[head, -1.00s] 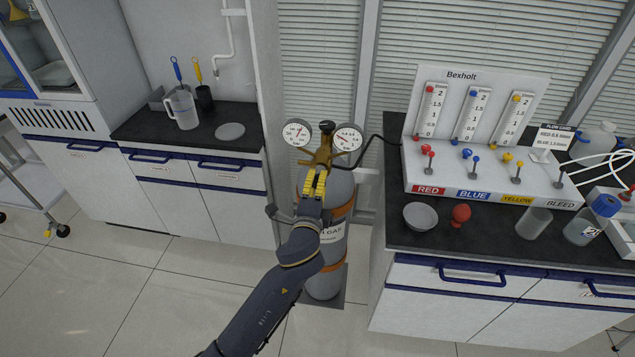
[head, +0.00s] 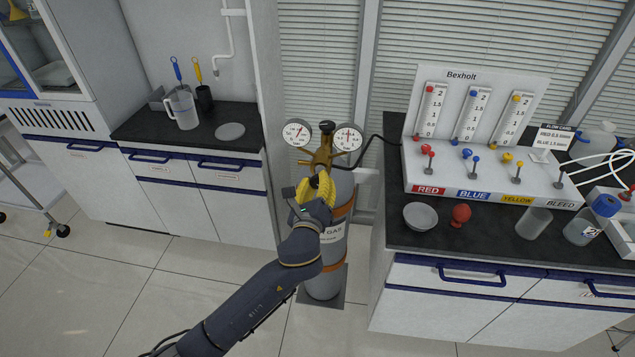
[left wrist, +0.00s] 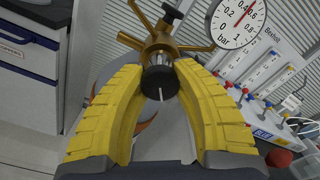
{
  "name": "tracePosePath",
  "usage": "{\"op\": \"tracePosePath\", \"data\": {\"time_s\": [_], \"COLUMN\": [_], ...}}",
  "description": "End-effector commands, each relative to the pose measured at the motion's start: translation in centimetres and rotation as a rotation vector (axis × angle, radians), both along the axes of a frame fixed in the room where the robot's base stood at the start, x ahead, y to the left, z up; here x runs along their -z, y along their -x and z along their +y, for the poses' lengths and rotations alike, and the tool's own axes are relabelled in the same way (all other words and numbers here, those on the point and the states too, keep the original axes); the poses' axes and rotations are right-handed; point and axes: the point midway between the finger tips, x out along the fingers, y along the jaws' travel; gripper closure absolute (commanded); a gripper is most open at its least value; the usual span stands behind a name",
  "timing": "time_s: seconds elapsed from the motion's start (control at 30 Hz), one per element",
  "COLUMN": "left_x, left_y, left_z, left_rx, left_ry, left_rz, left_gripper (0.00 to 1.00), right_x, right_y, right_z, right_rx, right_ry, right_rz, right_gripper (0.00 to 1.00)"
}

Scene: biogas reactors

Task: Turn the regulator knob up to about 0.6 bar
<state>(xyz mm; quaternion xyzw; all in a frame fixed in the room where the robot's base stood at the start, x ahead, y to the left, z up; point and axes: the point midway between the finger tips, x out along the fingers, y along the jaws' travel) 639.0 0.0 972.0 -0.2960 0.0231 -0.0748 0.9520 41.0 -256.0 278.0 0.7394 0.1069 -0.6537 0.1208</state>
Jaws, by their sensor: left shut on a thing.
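The regulator (head: 324,157) is a brass body on top of the gas cylinder (head: 333,250). Its black knob (left wrist: 160,82), with a white mark, sits between the yellow fingertips of my left gripper (head: 318,187). In the left wrist view my left gripper (left wrist: 160,86) is shut on the knob from both sides. The right-hand gauge (head: 348,137) shows larger in the left wrist view (left wrist: 234,22); its red needle points between about 0.4 and 0.6 bar. The left-hand gauge (head: 298,133) is too small to read exactly. In the head view the fingers hide the knob.
A bench (head: 450,246) at the right carries the flowmeter panel (head: 470,165), a dish (head: 420,216), a red ball-like object (head: 461,214) and beakers. A counter (head: 135,130) with a jug (head: 182,109) stands at the left. The floor in front of the cylinder is clear.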

Motion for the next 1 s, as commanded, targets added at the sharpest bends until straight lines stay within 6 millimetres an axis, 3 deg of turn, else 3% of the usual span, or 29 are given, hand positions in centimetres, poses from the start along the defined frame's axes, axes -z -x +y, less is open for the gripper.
{"op": "tracePosePath", "data": {"time_s": [0.43,1.0], "left_x": [0.1,0.08], "left_y": [0.04,0.03], "left_z": [-0.01,-0.02], "left_rx": [0.0,0.001], "left_ry": [-0.271,-0.339], "left_rz": [-0.041,-0.052], "left_gripper": [1.0,1.0], "right_x": [0.0,0.0], "right_y": [0.01,0.0], "right_z": [-0.08,-0.07], "right_rx": [0.0,0.0], "right_ry": [0.001,0.001], "right_rz": [0.0,0.0], "right_gripper": [0.56,0.56]}}
